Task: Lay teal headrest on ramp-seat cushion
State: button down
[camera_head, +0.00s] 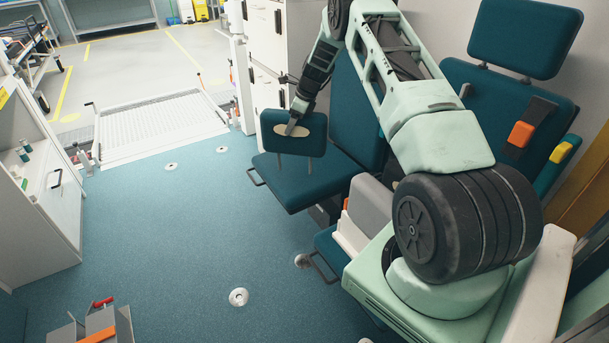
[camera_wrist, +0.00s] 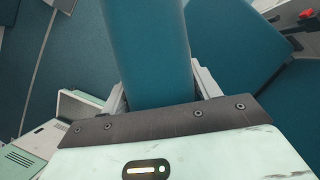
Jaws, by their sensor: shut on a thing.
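The teal headrest (camera_head: 309,145) is in my gripper (camera_head: 292,126), upright with its two metal posts pointing down. A pale oval patch shows on its face. In the wrist view the headrest (camera_wrist: 146,45) fills the space between the two fingers of my gripper (camera_wrist: 160,90), which is shut on it. The ramp-seat cushion (camera_head: 300,188) is the flat teal seat nearest the ramp. The headrest shows above the rear part of this cushion, seemingly apart from it; the exact gap cannot be told. The seat's backrest (camera_head: 354,115) stands to the right.
A second teal seat with its own headrest (camera_head: 525,37) and an orange buckle (camera_head: 521,134) stands at right. White cabinets (camera_head: 268,40) rise behind the ramp seat. A ramp (camera_head: 155,125) lies at the back left. The blue floor (camera_head: 170,235) is mostly clear.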

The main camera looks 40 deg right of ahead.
jog(key=w+d+r+m+h+b, duration=0.1)
jog(key=w+d+m+h+b, duration=0.4)
jog(key=d+m, duration=0.5)
notch_tip(320, 180, down, 10)
jog(key=y, duration=0.1)
jog(key=shift+d+r+n+t+b, duration=0.25)
jog(key=shift+d+n+t+b, duration=0.05)
jog(key=shift+d+b, duration=0.15)
jog(key=shift+s, duration=0.1)
jog(key=shift+c, duration=1.9)
grip_release()
jog(key=shift+f, duration=0.15)
